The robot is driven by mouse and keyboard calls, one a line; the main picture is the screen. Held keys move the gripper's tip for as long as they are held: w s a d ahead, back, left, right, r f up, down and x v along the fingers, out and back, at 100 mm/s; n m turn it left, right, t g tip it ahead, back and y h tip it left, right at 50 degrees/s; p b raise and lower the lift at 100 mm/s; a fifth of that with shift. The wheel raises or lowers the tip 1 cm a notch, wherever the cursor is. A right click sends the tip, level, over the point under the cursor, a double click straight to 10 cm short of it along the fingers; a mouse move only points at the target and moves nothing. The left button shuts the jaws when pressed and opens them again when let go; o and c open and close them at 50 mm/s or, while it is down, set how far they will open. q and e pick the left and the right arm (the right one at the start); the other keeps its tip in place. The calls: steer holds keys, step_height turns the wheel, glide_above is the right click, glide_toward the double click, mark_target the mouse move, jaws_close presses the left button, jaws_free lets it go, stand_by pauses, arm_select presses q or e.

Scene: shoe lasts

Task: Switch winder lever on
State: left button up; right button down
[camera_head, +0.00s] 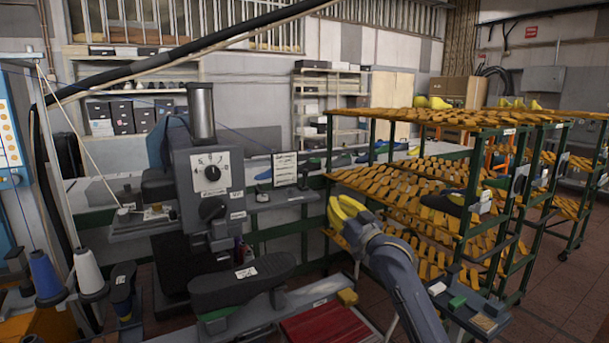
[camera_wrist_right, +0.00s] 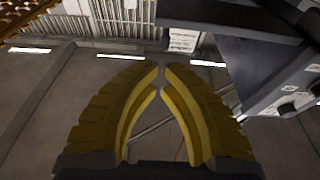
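A grey machine head (camera_head: 185,165) stands left of centre in the head view. It carries a numbered scale plate (camera_head: 210,170) and a round black knob (camera_head: 212,208), with small white labels beside them. I cannot tell which part is the winder lever, as the labels are too small to read. My right gripper (camera_head: 343,210) has yellow fingers and hangs in the air to the right of the machine, apart from it. In the right wrist view its fingertips (camera_wrist_right: 162,72) nearly meet, with nothing between them. My left gripper is not in view.
Blue (camera_head: 45,276) and white (camera_head: 88,272) thread cones stand at the lower left. A black padded arm (camera_head: 242,282) juts out below the machine head. A workbench (camera_head: 275,203) runs behind the machine.

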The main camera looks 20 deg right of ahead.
mark_target(305, 179)
steer(key=shift+s+a+r, duration=0.15)
steer(key=shift+a+r, duration=0.15)
steer(key=shift+r, duration=0.25)
steer(key=shift+s+a+r, duration=0.1)
steer(key=shift+a+r, duration=0.15)
steer(key=shift+r, duration=0.25)
steer(key=x, duration=1.4)
steer(key=shift+s+r, duration=0.1)
steer(key=shift+r, duration=0.1)
